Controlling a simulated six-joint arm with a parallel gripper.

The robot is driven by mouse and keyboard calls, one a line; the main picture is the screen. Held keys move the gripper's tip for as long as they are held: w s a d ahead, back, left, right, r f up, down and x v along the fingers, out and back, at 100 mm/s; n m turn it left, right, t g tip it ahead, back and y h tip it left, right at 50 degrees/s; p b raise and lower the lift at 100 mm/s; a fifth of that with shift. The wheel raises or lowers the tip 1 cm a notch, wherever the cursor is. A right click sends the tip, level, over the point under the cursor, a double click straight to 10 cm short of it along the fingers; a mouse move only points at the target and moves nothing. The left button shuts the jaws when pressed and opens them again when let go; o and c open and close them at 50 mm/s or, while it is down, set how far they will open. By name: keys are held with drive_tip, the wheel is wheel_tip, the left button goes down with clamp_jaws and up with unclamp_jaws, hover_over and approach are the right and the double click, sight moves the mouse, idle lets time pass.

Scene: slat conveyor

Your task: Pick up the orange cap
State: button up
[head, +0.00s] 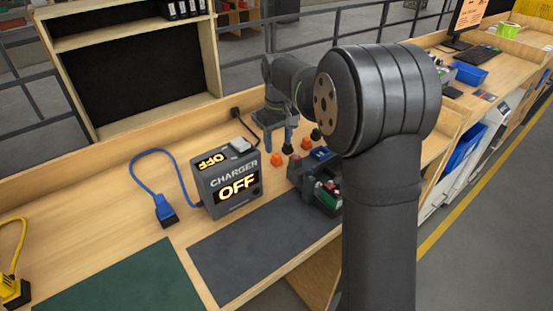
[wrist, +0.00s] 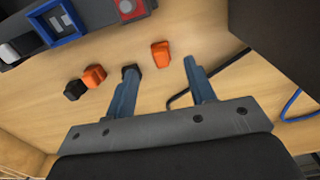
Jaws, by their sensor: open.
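Two orange caps lie on the wooden bench. One orange cap (head: 277,159) is nearer the charger; in the wrist view this orange cap (wrist: 160,54) lies ahead of the gap between my fingertips. The other orange cap (head: 306,143) is further right, and in the wrist view this second orange cap (wrist: 94,76) is left of both fingers. My gripper (head: 278,142) is open with blue fingers, and nothing shows held between them in the wrist view (wrist: 160,66). A black cap (wrist: 131,72) shows at my left fingertip; I cannot tell whether they touch.
Another black cap (wrist: 73,90) sits beside the second orange cap. The charger box (head: 230,180), reading OFF, stands left of the caps. A dark fixture (head: 318,193) with coloured parts stands in front right. A blue plug (head: 165,210) lies further left. A grey mat (head: 240,250) is bare.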

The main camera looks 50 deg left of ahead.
sight(277, 156)
drive_tip(key=f, duration=0.6)
drive_tip(key=shift+a+f, duration=0.2)
drive_tip(key=shift+f, duration=0.05)
drive_tip(key=c, duration=1)
